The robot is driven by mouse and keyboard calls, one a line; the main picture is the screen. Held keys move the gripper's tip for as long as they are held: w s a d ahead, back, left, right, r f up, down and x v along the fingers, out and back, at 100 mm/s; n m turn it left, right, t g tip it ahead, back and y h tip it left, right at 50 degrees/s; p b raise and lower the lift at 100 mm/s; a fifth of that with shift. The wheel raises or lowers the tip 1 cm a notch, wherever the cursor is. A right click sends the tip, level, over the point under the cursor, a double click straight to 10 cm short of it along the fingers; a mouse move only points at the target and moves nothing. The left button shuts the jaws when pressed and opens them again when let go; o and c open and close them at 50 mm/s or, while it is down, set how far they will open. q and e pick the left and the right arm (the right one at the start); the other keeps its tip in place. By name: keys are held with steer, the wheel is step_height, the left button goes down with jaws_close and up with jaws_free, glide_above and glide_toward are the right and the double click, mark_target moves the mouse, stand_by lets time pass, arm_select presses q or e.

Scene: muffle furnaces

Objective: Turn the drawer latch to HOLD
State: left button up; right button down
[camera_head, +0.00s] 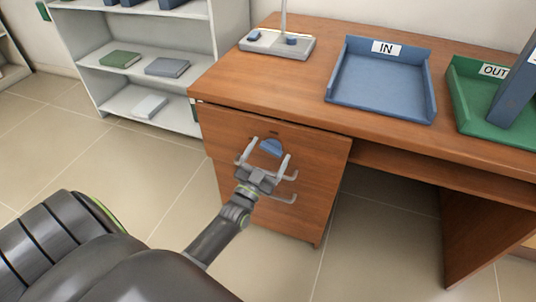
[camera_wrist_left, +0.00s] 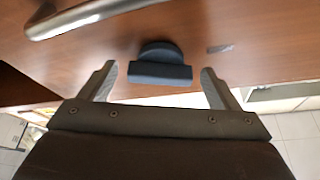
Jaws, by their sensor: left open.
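The drawer latch is a blue knob (camera_head: 271,147) on the upper front of the wooden drawer unit (camera_head: 225,135). In the left wrist view it is a dark blue half-round piece with a straight bar (camera_wrist_left: 160,72). My left gripper (camera_head: 268,157) is open, with its fingers on either side of the latch. In the left wrist view the fingers (camera_wrist_left: 158,78) stand apart with a gap to the latch on both sides, and they do not visibly grip it. I cannot read a HOLD mark. My right gripper is not in view.
Metal drawer handles (camera_head: 283,198) sit near the gripper; one shows close by in the left wrist view (camera_wrist_left: 85,18). The desk top (camera_head: 300,85) above bears a blue IN tray (camera_head: 380,85), a green OUT tray (camera_head: 456,95) and a lamp base (camera_head: 277,43). A grey shelf (camera_head: 100,62) stands left.

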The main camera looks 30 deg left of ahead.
arm_select(q)
steer(key=c, duration=0.9)
steer(key=shift+r+n, duration=0.1)
steer(key=shift+n, duration=0.3)
steer(key=shift+c, duration=0.4)
steer(key=n+y+p, duration=0.1)
steer(key=n+y, duration=0.1)
steer(key=n, duration=0.1)
steer(key=shift+d+p, duration=0.1)
steer(key=shift+p, duration=0.25)
steer(key=shift+n+y, duration=0.7)
steer(key=shift+n, duration=0.6)
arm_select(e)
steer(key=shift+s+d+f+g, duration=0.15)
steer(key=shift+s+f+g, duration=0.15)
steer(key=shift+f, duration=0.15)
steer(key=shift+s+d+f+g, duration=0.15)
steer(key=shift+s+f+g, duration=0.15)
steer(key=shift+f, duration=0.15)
arm_select(q)
steer(key=o, duration=1)
